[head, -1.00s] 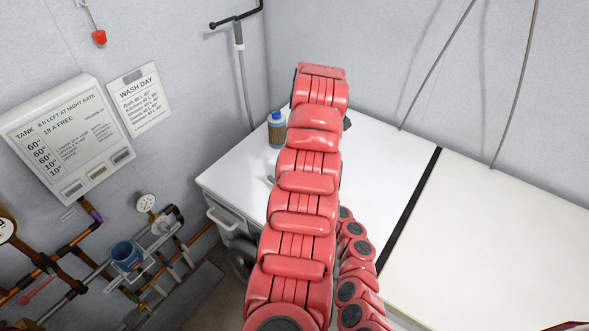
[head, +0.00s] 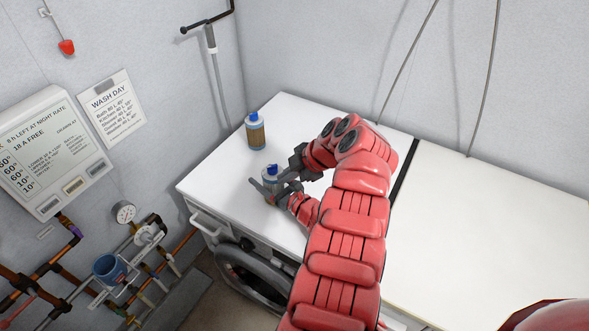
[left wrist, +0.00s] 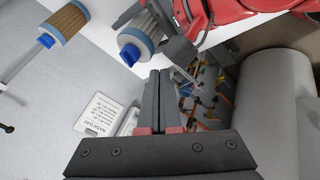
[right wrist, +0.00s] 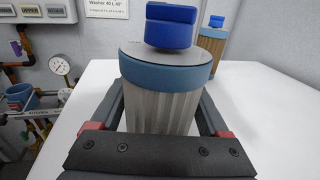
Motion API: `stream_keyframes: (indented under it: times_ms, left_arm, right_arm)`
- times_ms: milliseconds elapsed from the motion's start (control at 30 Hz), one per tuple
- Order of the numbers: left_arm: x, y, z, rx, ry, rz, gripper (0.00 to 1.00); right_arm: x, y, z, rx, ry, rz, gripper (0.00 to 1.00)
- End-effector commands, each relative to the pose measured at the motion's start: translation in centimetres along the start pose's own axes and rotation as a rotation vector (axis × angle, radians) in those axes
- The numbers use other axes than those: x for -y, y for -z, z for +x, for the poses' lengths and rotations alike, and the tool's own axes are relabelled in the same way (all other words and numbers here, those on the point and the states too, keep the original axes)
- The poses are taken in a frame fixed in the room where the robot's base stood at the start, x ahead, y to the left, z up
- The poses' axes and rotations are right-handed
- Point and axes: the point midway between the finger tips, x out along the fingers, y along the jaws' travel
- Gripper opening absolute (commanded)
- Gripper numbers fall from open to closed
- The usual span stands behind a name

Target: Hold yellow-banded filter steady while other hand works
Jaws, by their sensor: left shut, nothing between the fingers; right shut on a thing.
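A pale pleated filter with a blue-grey band and blue cap (head: 270,172) stands near the front left of the white machine top. It fills the right wrist view (right wrist: 163,98) and shows in the left wrist view (left wrist: 138,40). I see no yellow on it. My right gripper (head: 272,190) is shut around its body. My left gripper (left wrist: 166,95) is shut and empty, apart from the filter; in the head view its dark fingers (head: 297,162) seem just right of the cap. A brown filter with a blue cap (head: 255,132) stands free behind, also in the right wrist view (right wrist: 216,50).
The white top (head: 225,175) is clear to the left, with a second pale top (head: 480,230) to the right. A blue cup (head: 110,267), pipes and a gauge (head: 124,212) are on the left wall. My large red arm hides the middle of the top.

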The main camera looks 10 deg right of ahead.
Motion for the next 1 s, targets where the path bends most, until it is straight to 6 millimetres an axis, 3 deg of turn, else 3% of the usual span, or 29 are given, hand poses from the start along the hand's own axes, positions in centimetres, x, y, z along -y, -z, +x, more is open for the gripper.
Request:
stream_keyframes:
  times_ms: [67, 300, 533, 1000]
  left_arm:
    - [0.2, 0.2, 1.9, -0.004, 0.011, 0.002, 0.0]
    - [-2.5, 0.1, 3.0, -0.001, 0.005, -0.001, 0.0]
    - [-3.4, 0.1, 3.4, -0.001, 0.002, -0.001, 0.0]
    - [-3.5, 0.1, 3.5, -0.002, 0.002, -0.001, 0.0]
  right_arm:
    - [0.0, -0.1, 0.0, 0.001, 0.0, 0.0, 0.0]
    - [0.0, -0.1, 0.0, 0.001, 0.0, 0.0, 0.0]
    - [0.0, -0.1, 0.0, 0.001, 0.0, 0.0, 0.0]
    - [0.0, -0.1, 0.0, 0.001, 0.0, 0.0, 0.0]
